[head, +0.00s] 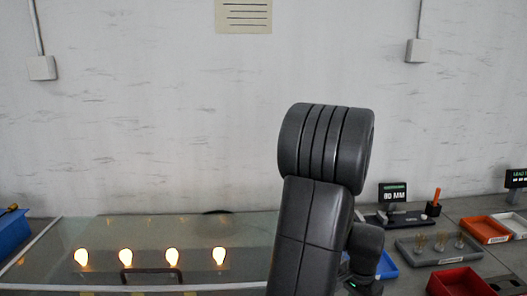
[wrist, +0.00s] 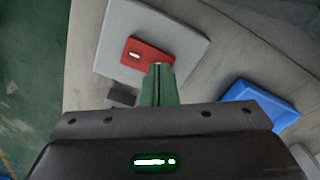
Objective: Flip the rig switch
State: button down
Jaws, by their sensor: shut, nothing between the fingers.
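In the wrist view a red block with a small pale mark (wrist: 135,55) sits on a light grey plate (wrist: 190,30); it looks like the rig switch, though I cannot make out its lever position. My gripper (wrist: 160,70) is shut and empty, its greenish fingers together. The fingertips overlap the right end of the red block in the picture; I cannot tell whether they touch it. In the head view my arm hides the gripper and the switch. Several lit bulbs (head: 125,258) glow behind a clear panel (head: 110,232) at the left.
A blue tray (wrist: 260,102) lies right of the grey plate, and a small dark block (wrist: 121,96) lies left of the fingers. In the head view, a grey holder with bulbs (head: 415,256), an orange tray (head: 485,229), a red tray (head: 462,282) and an 80 MM display (head: 393,193) stand at the right.

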jog(key=shift+f, duration=0.3)
jog(key=shift+r+p, duration=2.6)
jog(key=shift+r, duration=1)
jog(key=shift+f, duration=0.2)
notch_tip(320, 180, down, 7)
jog(key=b, duration=0.5)
jog(key=shift+r+b, duration=0.1)
jog(key=shift+b, duration=0.2)
jog(key=shift+r, duration=0.1)
